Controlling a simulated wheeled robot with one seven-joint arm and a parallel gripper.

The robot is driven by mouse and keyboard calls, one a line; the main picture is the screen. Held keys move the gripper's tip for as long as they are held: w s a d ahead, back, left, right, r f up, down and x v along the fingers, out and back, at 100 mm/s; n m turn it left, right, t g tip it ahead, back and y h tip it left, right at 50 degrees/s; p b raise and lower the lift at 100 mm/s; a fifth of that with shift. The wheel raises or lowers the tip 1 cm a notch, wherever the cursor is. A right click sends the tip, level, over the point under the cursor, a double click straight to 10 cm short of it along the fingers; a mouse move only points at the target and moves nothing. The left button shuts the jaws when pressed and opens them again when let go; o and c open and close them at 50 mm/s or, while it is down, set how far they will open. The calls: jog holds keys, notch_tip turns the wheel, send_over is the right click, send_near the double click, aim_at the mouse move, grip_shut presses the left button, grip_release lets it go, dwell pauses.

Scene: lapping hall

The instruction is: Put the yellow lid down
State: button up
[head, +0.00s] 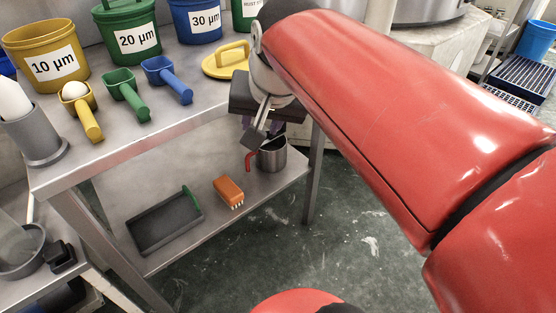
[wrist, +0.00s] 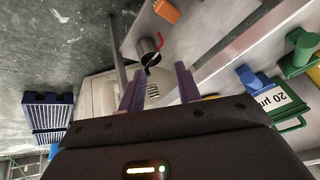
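The yellow lid (head: 222,66) lies flat on the metal table top (head: 190,118), near its right end, handle upward. My gripper (head: 270,128) is just right of the lid and past the table edge, partly hidden by my red arm. In the wrist view my gripper (wrist: 160,69) has its two purple fingers apart with nothing held between them. A small strip of yellow (wrist: 211,97) shows behind the right finger there, probably the lid.
A yellow bucket (head: 52,67), green bucket (head: 136,40) and blue bucket (head: 201,20) stand at the back, with scoops in front. A metal mug (head: 272,157), orange brush (head: 228,190) and dark tray (head: 165,222) are on the lower shelf.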

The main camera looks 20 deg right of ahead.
jog(key=s+f+n, duration=0.4)
jog(key=s+f, duration=0.5)
jog(key=f, duration=0.1)
jog(key=shift+s+d+f+n, duration=0.3)
jog(key=shift+d+f+n, duration=0.05)
jog(key=shift+n, duration=0.05)
